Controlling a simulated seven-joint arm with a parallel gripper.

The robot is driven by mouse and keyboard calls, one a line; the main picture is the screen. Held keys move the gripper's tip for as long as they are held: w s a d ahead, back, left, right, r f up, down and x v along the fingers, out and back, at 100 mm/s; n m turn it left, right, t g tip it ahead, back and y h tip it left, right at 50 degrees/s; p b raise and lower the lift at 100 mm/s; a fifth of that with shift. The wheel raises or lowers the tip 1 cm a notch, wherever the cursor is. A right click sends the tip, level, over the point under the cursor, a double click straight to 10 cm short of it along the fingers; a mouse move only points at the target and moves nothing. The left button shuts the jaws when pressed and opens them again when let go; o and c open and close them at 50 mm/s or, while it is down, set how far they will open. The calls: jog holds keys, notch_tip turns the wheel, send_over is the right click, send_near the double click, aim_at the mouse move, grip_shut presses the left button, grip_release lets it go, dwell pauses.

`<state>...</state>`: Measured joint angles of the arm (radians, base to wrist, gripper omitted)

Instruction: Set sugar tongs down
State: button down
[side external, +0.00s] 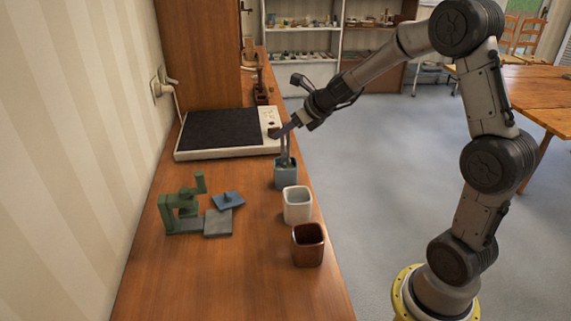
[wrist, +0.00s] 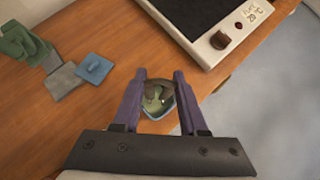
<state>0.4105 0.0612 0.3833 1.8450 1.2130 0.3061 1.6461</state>
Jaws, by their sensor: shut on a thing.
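My gripper (wrist: 159,78) is shut on the dark grey-brown sugar tongs (wrist: 166,88), which show between its purple fingers. In the side view my gripper (side external: 279,132) is tilted above the blue-grey cup (side external: 286,177). The tongs (side external: 284,148) hang from it as narrow upright legs, their lower ends at or inside the cup's mouth. In the wrist view the cup (wrist: 155,115) lies below and between the fingers, with something pale green inside. I cannot tell whether the tongs touch the cup.
A white cup (side external: 297,204) and a brown cup (side external: 308,245) stand near the table's right edge. A dark-topped white appliance (side external: 227,132) lies behind. A green stand (side external: 182,207), a blue piece (side external: 228,200) and a grey block (side external: 217,223) are left. The front table is clear.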

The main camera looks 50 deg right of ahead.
notch_tip(320, 180, up, 6)
jog(key=shift+r, duration=0.1)
jog(key=shift+s+r, duration=0.1)
jog(key=shift+r, duration=0.05)
jog(key=s+a+n+g+y, duration=0.2)
jog(key=s+a+n+y, duration=0.4)
jog(key=s+a+n, duration=0.35)
jog(key=shift+m+g, duration=0.25)
jog(key=shift+g, duration=0.05)
jog(key=f, duration=0.3)
jog(key=s+f, duration=0.1)
jog(key=f, duration=0.1)
jog(key=shift+d, duration=0.15)
jog(key=shift+f, duration=0.1)
notch_tip(320, 180, down, 6)
dwell(0.8)
